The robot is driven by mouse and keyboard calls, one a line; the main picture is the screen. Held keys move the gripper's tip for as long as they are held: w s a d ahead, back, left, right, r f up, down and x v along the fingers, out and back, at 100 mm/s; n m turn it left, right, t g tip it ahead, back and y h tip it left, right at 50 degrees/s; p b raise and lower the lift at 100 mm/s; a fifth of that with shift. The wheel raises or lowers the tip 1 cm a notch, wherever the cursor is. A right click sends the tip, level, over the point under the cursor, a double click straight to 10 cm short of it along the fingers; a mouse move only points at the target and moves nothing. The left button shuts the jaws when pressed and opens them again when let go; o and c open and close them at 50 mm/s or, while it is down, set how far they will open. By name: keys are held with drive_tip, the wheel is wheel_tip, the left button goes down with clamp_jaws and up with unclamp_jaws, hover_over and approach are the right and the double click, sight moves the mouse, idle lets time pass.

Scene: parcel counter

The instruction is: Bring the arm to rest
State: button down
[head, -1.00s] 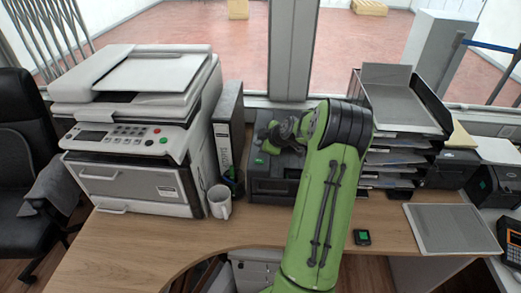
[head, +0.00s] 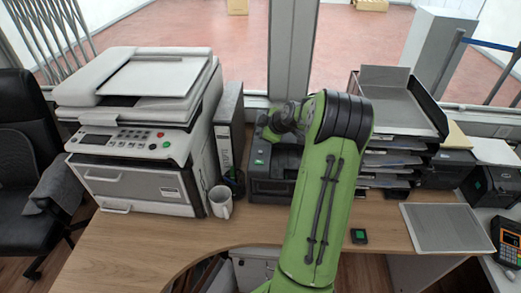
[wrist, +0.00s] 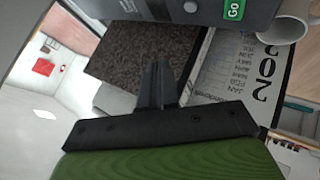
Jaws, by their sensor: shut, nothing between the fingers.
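My green arm (head: 325,210) rises from the bottom of the head view and bends away over the counter (head: 130,245). My gripper shows in the wrist view (wrist: 158,85), with its dark fingers together and nothing between them. In the head view the fingers are hidden behind the arm's bend. In the wrist view, a dark speckled surface and the side of a binder with printed text (wrist: 245,70) lie beyond the fingers. I cannot tell how far the fingertips are from them.
A large printer (head: 140,130) stands at the left, with a white mug (head: 220,202) and an upright binder (head: 228,130) beside it. A black device (head: 272,170) is close to the arm. A paper tray stack (head: 400,110) stands right. The counter's front left is clear.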

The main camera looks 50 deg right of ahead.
drive_tip(key=s+a+r+m+g, duration=0.15)
drive_tip(key=a+r, duration=0.25)
drive_tip(key=a, duration=0.5)
drive_tip(key=s+a+r, duration=0.2)
drive_tip(key=a+r, duration=0.2)
drive_tip(key=a, duration=0.5)
drive_tip(key=s+a+r+m+g, duration=0.1)
drive_tip(key=s+a+r, duration=0.15)
drive_tip(key=a, duration=0.65)
drive_tip(key=s+a+m, duration=0.2)
drive_tip(key=s+a, duration=0.2)
drive_tip(key=s, duration=0.5)
drive_tip(key=s+a+m+y, duration=0.1)
drive_tip(key=s+a+m, duration=0.1)
drive_tip(key=s+a, duration=0.3)
drive_tip(key=s+r+g, duration=0.1)
drive_tip(key=s, duration=0.3)
drive_tip(key=shift+s+a+y, duration=0.2)
drive_tip(key=shift+y, duration=0.1)
drive_tip(key=shift+m, duration=0.25)
